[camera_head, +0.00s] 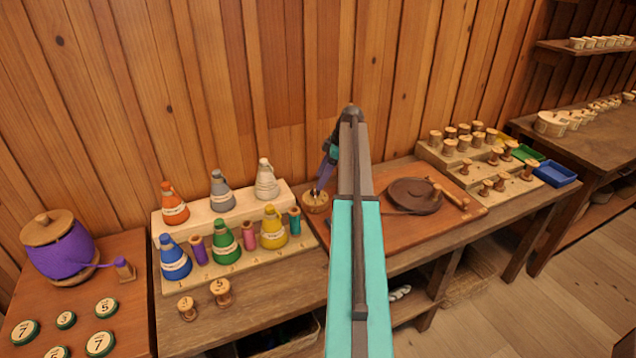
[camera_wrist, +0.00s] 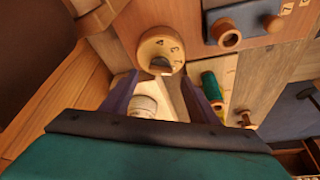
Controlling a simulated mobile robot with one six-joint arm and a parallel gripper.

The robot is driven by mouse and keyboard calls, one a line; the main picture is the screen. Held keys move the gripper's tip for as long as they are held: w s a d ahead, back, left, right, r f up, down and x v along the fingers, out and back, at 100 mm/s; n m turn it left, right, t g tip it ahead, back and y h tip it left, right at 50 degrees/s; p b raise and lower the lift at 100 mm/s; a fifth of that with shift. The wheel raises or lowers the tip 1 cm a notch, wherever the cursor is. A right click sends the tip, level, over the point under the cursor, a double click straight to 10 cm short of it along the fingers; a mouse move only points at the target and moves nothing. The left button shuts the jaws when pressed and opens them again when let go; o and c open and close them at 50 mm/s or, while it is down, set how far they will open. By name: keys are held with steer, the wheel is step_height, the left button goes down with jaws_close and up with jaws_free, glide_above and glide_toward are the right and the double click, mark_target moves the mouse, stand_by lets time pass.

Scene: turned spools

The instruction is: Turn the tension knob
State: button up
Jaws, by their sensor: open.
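The tension knob is a round pale wooden dial (camera_head: 315,202) with dark marks, at the left end of the reddish wooden board in the head view. In the wrist view the dial (camera_wrist: 163,43) shows numerals on its face and a dark grip piece (camera_wrist: 160,66) near its lower middle. My gripper (camera_head: 321,185) is just above the dial in the head view, with its purple fingers pointing down. In the wrist view my gripper (camera_wrist: 160,77) is open, with the fingers apart below the dial's grip. I cannot tell whether either finger touches it.
A stepped rack (camera_head: 162,222) with coloured thread cones and spools stands left of the dial. A dark round plate (camera_head: 412,194) lies on the board (camera_head: 470,211) to the right. A peg rack of spools (camera_head: 432,157) and a blue tray (camera_head: 556,173) are farther right.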

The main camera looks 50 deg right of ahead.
mark_target(318, 192)
steer(key=shift+p+x, duration=0.4)
steer(key=shift+x, duration=1.55)
steer(key=c, duration=1)
